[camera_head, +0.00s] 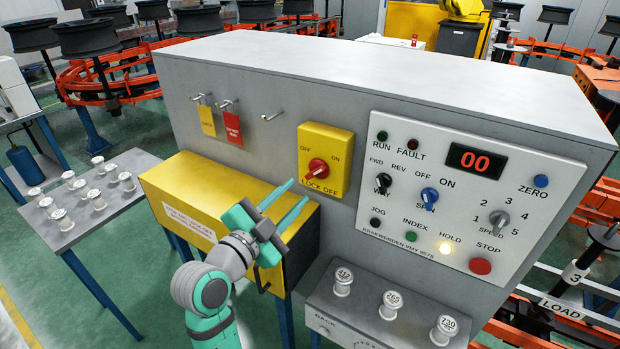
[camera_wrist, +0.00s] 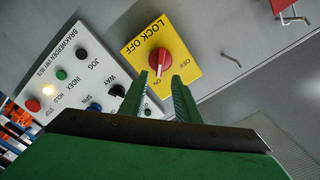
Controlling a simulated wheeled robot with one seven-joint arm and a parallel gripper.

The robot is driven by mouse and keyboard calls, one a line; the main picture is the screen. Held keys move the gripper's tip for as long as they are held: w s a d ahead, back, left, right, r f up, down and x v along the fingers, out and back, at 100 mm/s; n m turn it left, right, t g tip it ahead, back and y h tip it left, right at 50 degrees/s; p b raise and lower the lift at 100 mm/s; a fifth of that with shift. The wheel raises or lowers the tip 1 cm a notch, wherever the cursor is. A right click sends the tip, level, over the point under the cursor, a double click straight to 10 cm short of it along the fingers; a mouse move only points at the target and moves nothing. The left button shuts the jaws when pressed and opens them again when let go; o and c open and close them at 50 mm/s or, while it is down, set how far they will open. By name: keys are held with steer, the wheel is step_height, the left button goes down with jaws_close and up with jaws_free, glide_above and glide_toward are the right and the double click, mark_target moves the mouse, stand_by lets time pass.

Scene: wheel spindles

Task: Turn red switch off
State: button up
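The red switch (camera_head: 317,168) is a round knob with a raised handle on the yellow LOCK OFF plate (camera_head: 341,143). OFF and ON are printed on that plate. In the wrist view the red switch (camera_wrist: 160,58) has its handle end pointing toward the ON label. My gripper (camera_head: 299,191) is in front of and below the switch in the head view, its green fingers parted with nothing between them. In the wrist view my gripper (camera_wrist: 159,75) has a fingertip on each side of the ON label, close to the knob. The fingertips appear short of the switch; the exact gap is unclear.
Right of the plate is a white control panel (camera_head: 463,190) with knobs, buttons and a lit HOLD lamp (camera_head: 445,248). Red and yellow tags (camera_head: 232,127) hang on hooks to the left. A yellow box (camera_head: 185,190) juts out below. A side table (camera_head: 92,200) holds several white spindles.

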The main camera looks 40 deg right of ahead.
mark_target(315, 173)
steer(key=x, duration=0.8)
jaws_close()
